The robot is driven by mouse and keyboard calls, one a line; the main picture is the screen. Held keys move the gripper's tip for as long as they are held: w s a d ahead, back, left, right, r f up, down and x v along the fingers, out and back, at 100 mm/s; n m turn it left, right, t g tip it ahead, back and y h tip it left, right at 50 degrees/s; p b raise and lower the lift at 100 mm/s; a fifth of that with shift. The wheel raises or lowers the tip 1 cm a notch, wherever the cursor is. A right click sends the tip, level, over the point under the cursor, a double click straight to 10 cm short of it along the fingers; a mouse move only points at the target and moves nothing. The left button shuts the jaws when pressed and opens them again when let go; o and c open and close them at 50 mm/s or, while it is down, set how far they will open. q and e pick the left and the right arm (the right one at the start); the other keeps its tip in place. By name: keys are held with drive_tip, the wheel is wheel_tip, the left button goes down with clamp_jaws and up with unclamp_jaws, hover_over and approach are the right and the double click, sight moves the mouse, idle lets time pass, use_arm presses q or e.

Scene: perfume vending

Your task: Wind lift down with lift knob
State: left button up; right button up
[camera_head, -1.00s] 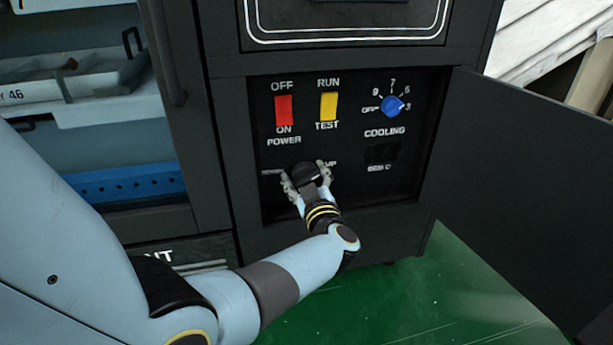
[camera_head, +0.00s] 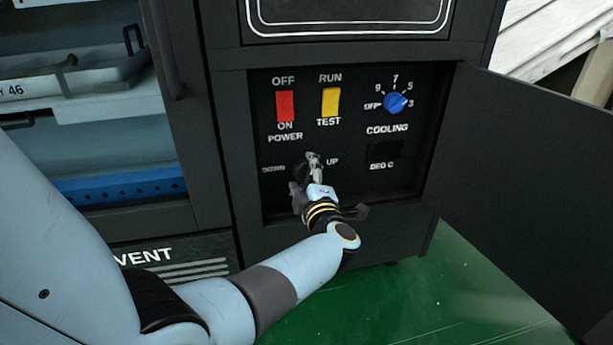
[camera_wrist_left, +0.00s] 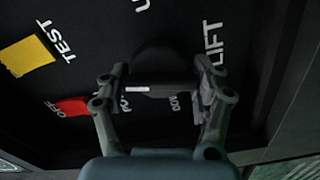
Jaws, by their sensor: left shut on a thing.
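The lift knob (camera_head: 301,171) is a black round knob low on the black control panel, between the words DOWN on its left and UP on its right. My left gripper (camera_head: 306,177) is shut on the knob, one finger at its upper right and one at its lower left. The fingers partly hide it. In the left wrist view the dark knob (camera_wrist_left: 158,88), with a short white line on it, sits between the two fingers of the gripper (camera_wrist_left: 161,80). The word LIFT shows to its right there. My right gripper is not in view.
Above the knob are a red power switch (camera_head: 285,106), a yellow run/test switch (camera_head: 330,102) and a blue cooling knob (camera_head: 396,103). A dark door (camera_head: 530,190) stands open at right. A shelf compartment with a blue strip (camera_head: 118,184) is at left. The floor is green.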

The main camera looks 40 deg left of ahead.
use_arm(q)
drive_tip(key=shift+s+f+n, duration=0.1)
drive_tip(key=shift+f+n, duration=0.1)
drive_tip(key=shift+n, duration=0.1)
idle(0.4)
drive_tip(key=o, duration=1.2)
drive_tip(key=shift+r, duration=0.1)
